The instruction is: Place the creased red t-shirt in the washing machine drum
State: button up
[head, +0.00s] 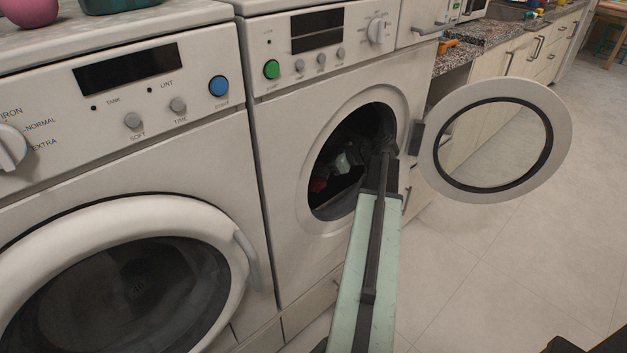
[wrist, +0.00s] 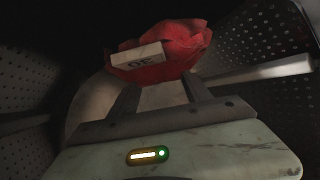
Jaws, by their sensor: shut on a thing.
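The red t-shirt (wrist: 175,50) is a bunched, creased bundle in the wrist view, with a pale tag marked 30 on its front. My gripper (wrist: 158,92) is shut on it and holds it inside the drum (wrist: 245,45), whose perforated dark walls show on both sides. In the head view the right washing machine (head: 335,75) has its round opening uncovered, and my arm reaches through it. A bit of red (head: 318,186) shows in the dark opening. Most of the gripper is hidden there. I cannot tell whether the shirt touches the drum wall.
The round glass door (head: 555,150) stands swung open to the right of the opening, close to my arm. A second machine (head: 235,165) with its door shut stands at left. A counter (head: 475,55) runs behind at right. The tiled floor (head: 500,270) at right is clear.

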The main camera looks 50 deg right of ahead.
notch_tip(320, 180, down, 4)
jog(key=b, duration=0.4)
jog(key=shift+w+f, duration=0.15)
jog(key=shift+r, duration=0.25)
jog(key=shift+f, duration=0.15)
jog(key=o, duration=1.5)
jog(key=shift+o, duration=0.2)
